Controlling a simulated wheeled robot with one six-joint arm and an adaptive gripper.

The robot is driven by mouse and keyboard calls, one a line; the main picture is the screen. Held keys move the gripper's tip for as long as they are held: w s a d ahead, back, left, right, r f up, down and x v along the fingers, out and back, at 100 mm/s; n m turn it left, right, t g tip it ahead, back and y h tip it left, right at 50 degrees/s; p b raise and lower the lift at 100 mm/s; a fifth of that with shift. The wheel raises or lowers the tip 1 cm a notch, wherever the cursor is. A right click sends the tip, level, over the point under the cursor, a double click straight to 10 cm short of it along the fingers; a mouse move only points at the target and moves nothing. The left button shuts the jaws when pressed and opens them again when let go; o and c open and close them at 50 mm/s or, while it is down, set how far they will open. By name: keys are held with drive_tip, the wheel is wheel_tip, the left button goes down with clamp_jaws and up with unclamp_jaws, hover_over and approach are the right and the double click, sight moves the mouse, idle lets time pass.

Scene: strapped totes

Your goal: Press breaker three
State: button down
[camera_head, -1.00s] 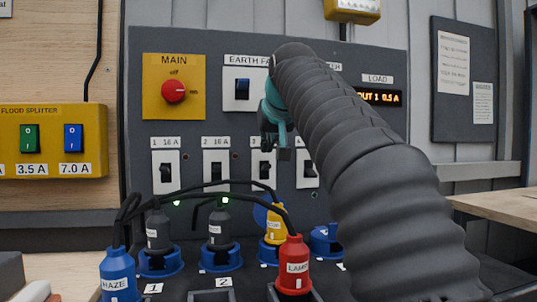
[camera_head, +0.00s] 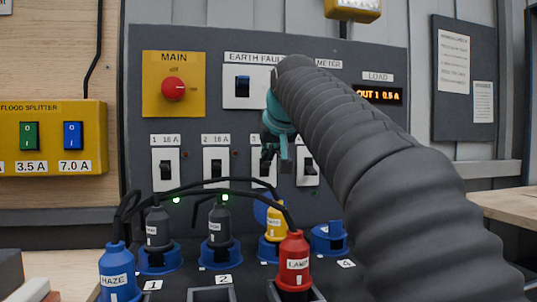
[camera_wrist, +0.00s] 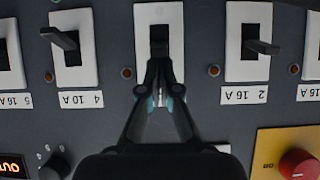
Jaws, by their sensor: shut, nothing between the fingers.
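Breaker three is a white plate with a black lever. It shows in the wrist view (camera_wrist: 158,22), upside down at the top middle, and in the head view (camera_head: 257,182), partly behind my gripper. My gripper (camera_wrist: 158,68) is shut and empty, its fingertips together at the lever's edge in the wrist view. In the head view my gripper (camera_head: 276,166) hangs in front of the right part of breaker three. I cannot tell whether the tips touch the lever. The fingers hide breaker three's label in the wrist view.
Breaker two (camera_wrist: 248,22) and breaker four (camera_wrist: 75,20) flank breaker three, their levers sticking out. A red main knob (camera_head: 173,88) is at upper left. Below the breakers stand plugs with looping black cables, including a yellow plug (camera_head: 276,222) and a red plug (camera_head: 294,258).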

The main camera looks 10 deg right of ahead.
sight(267, 166)
drive_tip(key=shift+s+f+t+b, duration=0.15)
drive_tip(key=shift+f+t+b, duration=0.25)
drive_tip(key=shift+b, duration=0.75)
drive_tip(key=f+t+b, duration=0.1)
drive_tip(key=b, duration=0.2)
drive_tip(key=f+t+b, duration=0.1)
drive_tip(key=b, duration=0.2)
drive_tip(key=shift+s+t, duration=0.3)
drive_tip(key=shift+s, duration=0.1)
drive_tip(key=shift+s+t+b, duration=0.15)
drive_tip(key=shift+t+b, duration=0.25)
drive_tip(key=shift+b, duration=0.6)
drive_tip(key=shift+r+p, duration=0.5)
drive_tip(key=shift+p, duration=0.1)
drive_tip(key=p+v, duration=0.1)
drive_tip(key=v, duration=1)
drive_tip(key=shift+s, duration=0.25)
drive_tip(key=shift+f, duration=0.1)
